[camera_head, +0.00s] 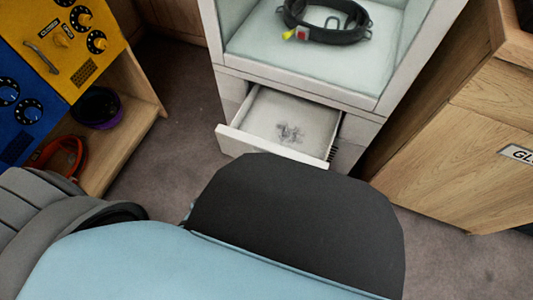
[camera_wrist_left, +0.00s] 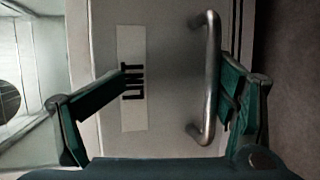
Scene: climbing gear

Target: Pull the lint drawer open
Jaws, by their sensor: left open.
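The lint drawer (camera_head: 252,143) stands well out of the white cabinet (camera_head: 305,88) in the head view, with a grey clump of lint (camera_head: 291,131) on its floor. In the left wrist view the drawer front (camera_wrist_left: 172,50) fills the middle, with a "LINT" label (camera_wrist_left: 132,85) and a metal bar handle (camera_wrist_left: 212,80). My left gripper (camera_wrist_left: 176,85) is open. Its fingers stand on either side of the handle, the right finger close beside it; I cannot tell whether they touch. The head view hides this gripper behind my arm. My right gripper is not in view.
A dark padded belt (camera_head: 340,37) lies in the compartment above the drawer. A wooden cabinet (camera_head: 455,165) stands at right. At left are yellow (camera_head: 70,62) and blue (camera_head: 22,112) knob panels and a shelf holding a dark purple-rimmed bowl (camera_head: 97,105). Carpet (camera_head: 180,95) is free between.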

